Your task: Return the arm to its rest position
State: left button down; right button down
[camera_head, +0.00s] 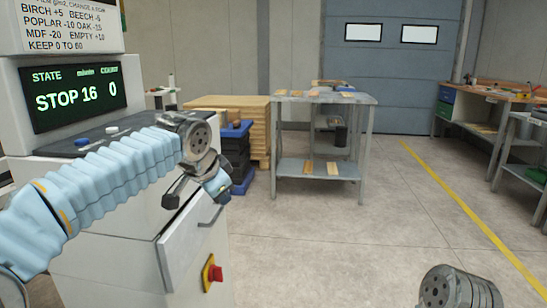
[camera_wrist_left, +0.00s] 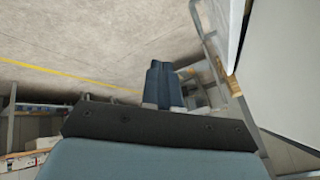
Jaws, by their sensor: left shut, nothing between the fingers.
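My left arm (camera_head: 110,175), in a light blue ribbed sleeve, reaches in from the left in the head view, in front of the machine's panel. Its gripper (camera_head: 219,188) hangs beyond the dark wrist joint, above the machine's front cabinet and apart from the floor. In the left wrist view the two blue-grey fingers (camera_wrist_left: 164,84) are together with nothing between them. A grey metal part of my right arm (camera_head: 455,289) shows at the bottom right of the head view; the right gripper is out of frame.
The white machine (camera_head: 110,265) stands close at the left, with a screen (camera_head: 76,93) reading "STOP 16 0", a door handle (camera_head: 211,216) and a red knob (camera_head: 216,273). A grey table (camera_head: 320,98) with wood pieces stands behind. The floor (camera_head: 340,240) in the middle is clear.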

pick_arm(q)
jog(key=s+d+f+n+g+h, duration=0.1)
jog(key=s+d+f+n+g, duration=0.1)
jog(key=f, duration=1.7)
jog(key=s+d+f+n+g+h, duration=0.1)
jog(key=s+d+f+n+g, duration=0.1)
jog(key=f, duration=1.6)
jog(key=s+a+f+n+g, duration=0.1)
jog(key=s+f+n, duration=0.2)
jog(key=s+f, duration=0.6)
jog(key=s+a+f+n+g, duration=0.1)
jog(key=s+f+n, duration=0.3)
jog(key=s+f, duration=0.5)
jog(key=s+a, duration=0.1)
jog(key=s, duration=0.5)
jog(key=shift+f+n, duration=0.3)
jog(key=c, duration=1.8)
grip_release()
